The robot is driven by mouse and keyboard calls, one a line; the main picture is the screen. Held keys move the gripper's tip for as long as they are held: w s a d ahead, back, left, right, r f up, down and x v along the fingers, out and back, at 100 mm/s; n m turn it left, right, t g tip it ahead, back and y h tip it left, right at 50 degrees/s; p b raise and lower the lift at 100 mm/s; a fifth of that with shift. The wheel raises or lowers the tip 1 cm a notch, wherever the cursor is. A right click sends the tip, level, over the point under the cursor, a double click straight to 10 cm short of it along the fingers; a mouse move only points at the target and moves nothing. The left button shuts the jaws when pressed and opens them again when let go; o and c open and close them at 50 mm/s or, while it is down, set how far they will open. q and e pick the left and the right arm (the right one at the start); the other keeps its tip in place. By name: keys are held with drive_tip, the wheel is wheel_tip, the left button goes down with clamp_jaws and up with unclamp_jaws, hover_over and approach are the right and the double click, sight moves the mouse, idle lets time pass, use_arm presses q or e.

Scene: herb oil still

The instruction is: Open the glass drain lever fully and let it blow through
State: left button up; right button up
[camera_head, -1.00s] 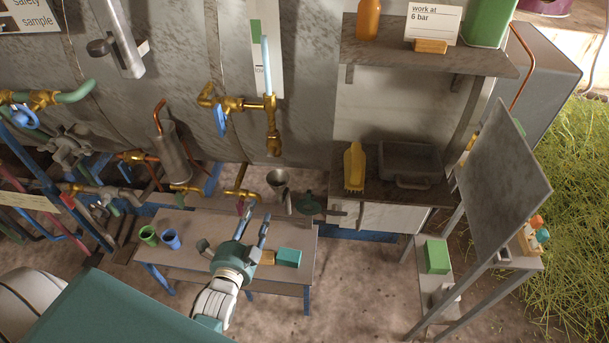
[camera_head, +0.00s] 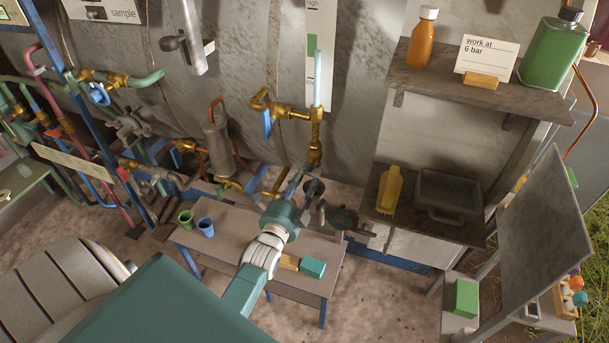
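The sight glass (camera_head: 317,78) is a pale blue upright tube on the grey tank wall, in brass fittings. A blue lever (camera_head: 266,124) hangs down from the brass valve at its left. The brass drain end (camera_head: 315,153) points down below the glass. I cannot make out a separate drain lever there; my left gripper covers part of the area just below. My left gripper (camera_head: 297,181) points up towards the drain end, its two fingers apart, with nothing seen between them. A grey funnel (camera_head: 314,188) is beside the fingers, partly hidden. My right gripper is not in view.
Pipes crowd the left. A shelf (camera_head: 480,85) and a counter with a yellow brush (camera_head: 389,188) stand at the right.

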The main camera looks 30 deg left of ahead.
use_arm(q)
drive_tip(key=shift+w+a, duration=0.2)
drive_tip(key=shift+w, duration=0.2)
drive_tip(key=shift+c, duration=0.5)
clamp_jaws()
